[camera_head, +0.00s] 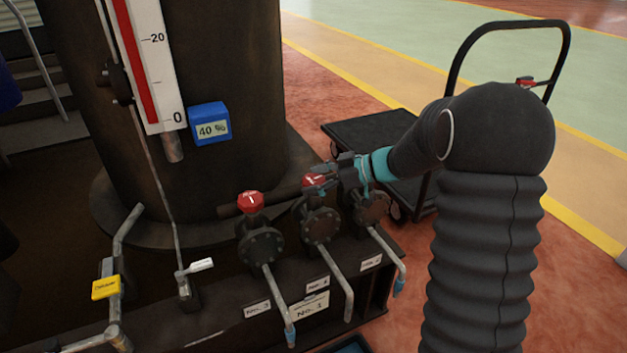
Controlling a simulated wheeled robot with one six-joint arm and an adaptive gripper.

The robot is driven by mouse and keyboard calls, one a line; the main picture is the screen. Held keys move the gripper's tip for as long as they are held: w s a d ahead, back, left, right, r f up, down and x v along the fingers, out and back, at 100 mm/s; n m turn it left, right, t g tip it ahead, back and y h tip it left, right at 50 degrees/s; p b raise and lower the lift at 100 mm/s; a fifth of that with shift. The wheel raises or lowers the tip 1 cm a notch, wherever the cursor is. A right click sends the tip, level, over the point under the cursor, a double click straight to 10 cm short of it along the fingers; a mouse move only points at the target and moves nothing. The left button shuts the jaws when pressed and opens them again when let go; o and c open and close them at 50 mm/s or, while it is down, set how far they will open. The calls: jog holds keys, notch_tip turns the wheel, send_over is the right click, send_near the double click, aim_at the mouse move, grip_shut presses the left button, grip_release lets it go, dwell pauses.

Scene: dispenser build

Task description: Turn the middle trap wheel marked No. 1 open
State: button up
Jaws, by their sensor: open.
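The middle trap wheel (313,180) is a small red handwheel with a white mark, on top of the middle dark round trap (320,225). My gripper (322,178) comes in from the right at the wheel's height, its fingers open and beside or around the wheel. Part of the wheel is hidden by the fingers; I cannot tell whether they touch it. A white plate reading No. 1 (310,308) is on the bench front below, under smaller tags. The left red wheel (250,202) stands clear, with its white mark visible. The right trap's wheel is hidden behind my gripper.
Bent outlet pipes (340,280) project forward from the traps. A large dark tank (220,90) with a blue 40 % box (210,123) stands behind. A black trolley (375,145) is behind my arm. A yellow-tagged lever (106,287) is at left.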

jog(key=c, duration=1.2)
jog(key=shift+o, duration=0.2)
jog(key=g+p, duration=0.1)
jog(key=p, duration=0.2)
jog(key=shift+r+n, duration=0.4)
jog(key=n+g+p, duration=0.1)
jog(key=p, duration=0.2)
jog(key=shift+f, duration=0.1)
jog(key=shift+f+n+g+y+p, duration=0.3)
jog(key=shift+n+g+p, duration=0.1)
jog(key=shift+n+g, duration=0.15)
jog(key=o, duration=1.2)
jog(key=shift+c, duration=0.2)
jog(key=v, duration=1.2)
